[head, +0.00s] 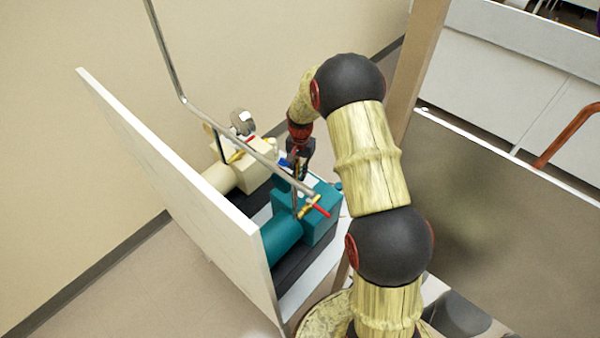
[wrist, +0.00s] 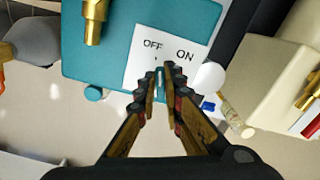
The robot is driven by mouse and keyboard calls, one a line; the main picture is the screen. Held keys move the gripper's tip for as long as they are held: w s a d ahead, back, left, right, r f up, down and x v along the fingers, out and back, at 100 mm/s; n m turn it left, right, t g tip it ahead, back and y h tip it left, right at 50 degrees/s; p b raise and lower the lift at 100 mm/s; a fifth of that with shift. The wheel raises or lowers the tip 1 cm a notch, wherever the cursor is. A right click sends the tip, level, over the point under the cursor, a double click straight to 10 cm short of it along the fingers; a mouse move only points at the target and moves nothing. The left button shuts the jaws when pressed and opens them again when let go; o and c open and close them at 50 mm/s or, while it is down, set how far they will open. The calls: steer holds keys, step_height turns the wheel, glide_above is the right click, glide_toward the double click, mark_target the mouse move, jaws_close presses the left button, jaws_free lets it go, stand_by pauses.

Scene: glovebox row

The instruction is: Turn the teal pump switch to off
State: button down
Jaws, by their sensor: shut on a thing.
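The teal pump (head: 318,228) sits low behind a white panel in the head view. Its teal housing (wrist: 115,45) fills the upper left of the wrist view. A white label (wrist: 140,72) on it reads OFF on the left and ON on the right. My gripper (wrist: 161,78) is over the lower part of the label, its fingertips close together on the small switch below the words. The fingers hide most of the switch, so I cannot tell which way it points. In the head view my gripper (head: 297,175) comes down on the far side of the teal pump.
A cream pump (head: 238,172) stands beside the teal one; its housing (wrist: 275,80) is at right in the wrist view. A metal pipe (head: 215,122) with brass fittings and a red handle (head: 321,210) crosses near my gripper. A white panel (head: 180,190) stands at left.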

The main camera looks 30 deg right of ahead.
steer(key=shift+n, duration=1)
steer(key=shift+d, duration=0.1)
steer(key=c, duration=2)
jaws_free()
steer(key=shift+o, duration=0.4)
step_height(320, 180, up, 12)
